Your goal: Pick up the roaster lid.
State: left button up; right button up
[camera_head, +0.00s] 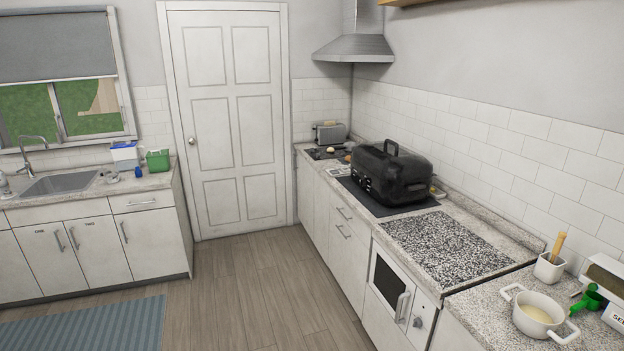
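A black roaster stands on a dark mat (352,188) on the right-hand counter, past the speckled cooktop. Its domed black roaster lid (400,172) has an arched handle on top and appears to sit on the roaster. The lower body is hard to tell apart from the lid at this size. Neither of my grippers shows in the head view.
The speckled cooktop (445,247) is clear. A white pot (538,314), a utensil crock (549,268) and green scoops (589,297) stand at the near right. A toaster (329,133) stands behind the roaster. The wooden floor (262,290) is open; a blue rug (85,326) lies at left.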

aim_at(389, 160)
jog(key=i, duration=2.3)
jog(key=i+z, duration=0.15)
jog(key=i, duration=0.3)
jog(key=i+j+z, duration=0.15)
jog(key=i, duration=0.35)
jog(key=i+j+z, duration=0.15)
jog(key=i, duration=0.3)
jog(key=i+j+z, duration=0.15)
jog(key=i, duration=0.3)
jog(key=i+j+z, duration=0.15)
jog(key=i, duration=0.3)
jog(key=i+j+z, duration=0.3)
jog(key=i, duration=0.25)
jog(key=i+j+z, duration=0.35)
jog(key=i, duration=0.2)
jog(key=j, duration=0.1)
